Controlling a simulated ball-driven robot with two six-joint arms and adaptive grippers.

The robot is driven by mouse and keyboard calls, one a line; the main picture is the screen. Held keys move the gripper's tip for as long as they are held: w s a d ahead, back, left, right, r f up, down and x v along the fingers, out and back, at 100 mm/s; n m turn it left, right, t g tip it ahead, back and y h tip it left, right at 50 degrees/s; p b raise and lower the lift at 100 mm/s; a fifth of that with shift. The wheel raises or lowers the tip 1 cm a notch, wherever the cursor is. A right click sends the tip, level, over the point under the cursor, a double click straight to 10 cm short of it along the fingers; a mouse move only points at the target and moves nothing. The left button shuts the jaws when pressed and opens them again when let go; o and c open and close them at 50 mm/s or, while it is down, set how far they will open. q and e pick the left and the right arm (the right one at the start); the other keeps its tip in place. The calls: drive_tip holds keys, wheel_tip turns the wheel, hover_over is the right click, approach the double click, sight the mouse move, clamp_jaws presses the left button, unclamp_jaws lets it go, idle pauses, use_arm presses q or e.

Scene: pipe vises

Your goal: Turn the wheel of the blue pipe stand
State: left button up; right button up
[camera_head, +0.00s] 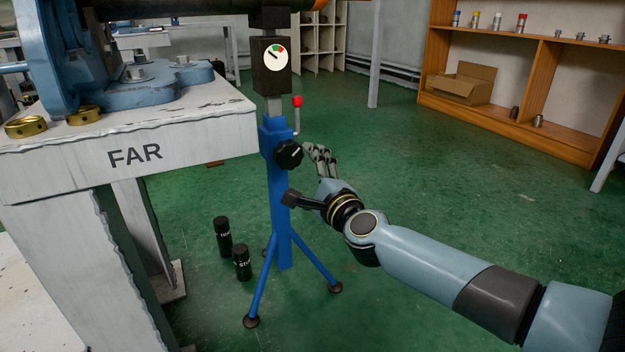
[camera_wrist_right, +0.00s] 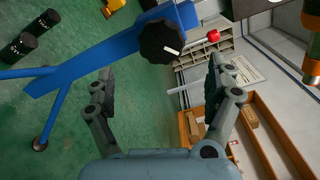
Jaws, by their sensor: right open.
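The blue pipe stand (camera_head: 278,190) stands on the green floor on splayed legs, right of the FAR table. Its black wheel (camera_head: 288,153) has a white mark and sits on the upper post. My right gripper (camera_head: 304,176) is open, close to the wheel on its right and lower side. In the right wrist view the wheel (camera_wrist_right: 162,41) is ahead of the open right gripper (camera_wrist_right: 160,88), centred between and beyond the fingertips. I see no contact; nothing is between the fingers. A red-tipped lever (camera_head: 297,103) rises beside the post. My left gripper is not in view.
A dial gauge (camera_head: 274,56) sits on a dark block above the blue post. The FAR table (camera_head: 200,128) is close on the left. Two black cylinders (camera_head: 223,237) stand on the floor near the stand's legs. Floor towards the wooden shelf (camera_head: 500,119) is open.

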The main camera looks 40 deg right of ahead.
sight(291, 160)
drive_tip(key=v, duration=0.2)
drive_tip(key=shift+s, duration=0.4)
idle(1.2)
drive_tip(key=w+d+n, duration=0.1)
drive_tip(key=w+n, duration=0.2)
drive_tip(key=n, duration=0.5)
drive_tip(key=w+n+b, duration=0.1)
drive_tip(key=w+n, duration=0.3)
drive_tip(key=n, duration=0.4)
drive_tip(key=w+d+n, duration=0.1)
drive_tip(key=w+n, duration=0.3)
drive_tip(key=n, duration=0.5)
drive_tip(key=shift+d+f+b, duration=0.2)
drive_tip(key=shift+d+b, duration=0.1)
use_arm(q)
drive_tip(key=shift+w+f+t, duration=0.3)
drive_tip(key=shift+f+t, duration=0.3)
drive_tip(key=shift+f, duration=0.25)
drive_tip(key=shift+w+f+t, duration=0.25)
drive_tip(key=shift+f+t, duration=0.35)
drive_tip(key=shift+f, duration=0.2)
use_arm(e)
drive_tip(key=shift+w+d+r, duration=0.15)
drive_tip(key=shift+w, duration=0.55)
